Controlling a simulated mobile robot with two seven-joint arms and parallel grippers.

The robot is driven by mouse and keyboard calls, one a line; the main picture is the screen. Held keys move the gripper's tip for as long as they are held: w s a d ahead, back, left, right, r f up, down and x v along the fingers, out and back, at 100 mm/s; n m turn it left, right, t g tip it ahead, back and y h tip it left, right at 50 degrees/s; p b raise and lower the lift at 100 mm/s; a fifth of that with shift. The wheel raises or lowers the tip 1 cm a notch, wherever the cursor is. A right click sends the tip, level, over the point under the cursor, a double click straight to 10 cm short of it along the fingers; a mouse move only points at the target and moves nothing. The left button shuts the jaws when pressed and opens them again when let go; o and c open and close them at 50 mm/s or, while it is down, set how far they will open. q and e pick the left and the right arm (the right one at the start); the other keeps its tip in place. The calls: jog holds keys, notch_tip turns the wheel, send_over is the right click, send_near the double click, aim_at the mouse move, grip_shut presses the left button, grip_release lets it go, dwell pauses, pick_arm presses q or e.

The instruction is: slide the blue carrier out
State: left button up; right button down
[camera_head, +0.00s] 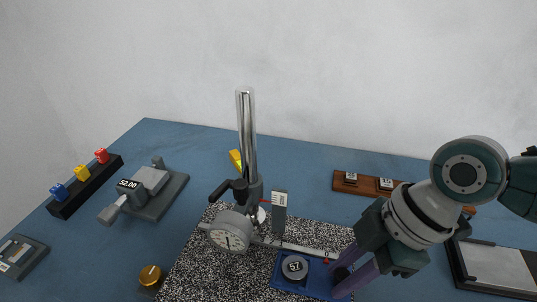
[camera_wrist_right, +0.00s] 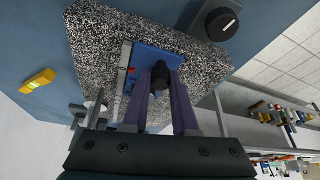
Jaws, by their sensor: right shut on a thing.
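The blue carrier (camera_head: 284,284) lies on the speckled plate at the bottom of the head view, with a grey round piece marked 57 (camera_head: 295,267) on it. It also shows in the right wrist view (camera_wrist_right: 148,58), against a metal rail (camera_head: 308,249). My right gripper (camera_head: 346,279) is at the carrier's right end. In the right wrist view its two purple fingers are shut on the carrier's dark knob (camera_wrist_right: 160,74). The fingertips partly hide the knob and that end of the carrier. My left gripper is not in view.
A dial gauge (camera_head: 231,232) on a steel post (camera_head: 247,140) stands just left of the carrier. A grey upright block (camera_head: 279,212) stands behind it. A brass knob (camera_head: 151,275) is at the front left. A wooden holder (camera_head: 362,186) lies behind; a grey tray (camera_head: 495,267) is at right.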

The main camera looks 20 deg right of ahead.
jog(key=shift+d, duration=0.1)
jog(key=c, duration=0.9)
grip_release()
jog(key=shift+s+d, duration=0.1)
jog(key=shift+s, duration=0.05)
jog(key=shift+o, duration=1.1)
jog(key=p+v, duration=0.1)
jog(key=v, duration=0.8)
jog(key=shift+r, duration=0.4)
jog(key=shift+s, duration=0.1)
